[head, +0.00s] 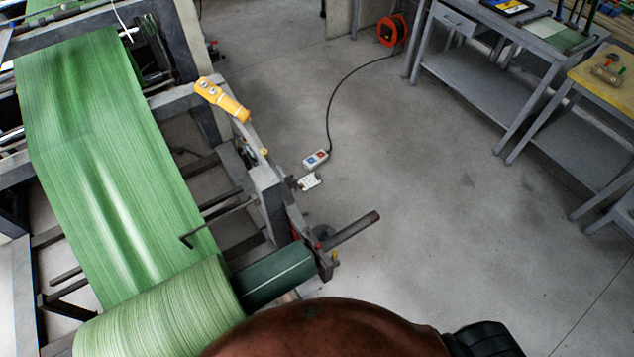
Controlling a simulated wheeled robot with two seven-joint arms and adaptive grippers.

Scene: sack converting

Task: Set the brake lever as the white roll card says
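A lever-like dark bar with a brownish end (352,230) sticks out to the right from the near end of the roll stand, angled slightly up in the picture; I take it for the brake lever. The green woven roll (160,310) lies at the bottom left, with a dark green core (275,275) running toward the stand. Neither of my grippers can be made out in the head view.
A yellow pendant control (222,98) is on the frame. A socket box (316,159) lies on the floor, its black cable running to an orange reel (391,31). Grey benches (480,85) stand at the upper right. The floor right of the stand is clear.

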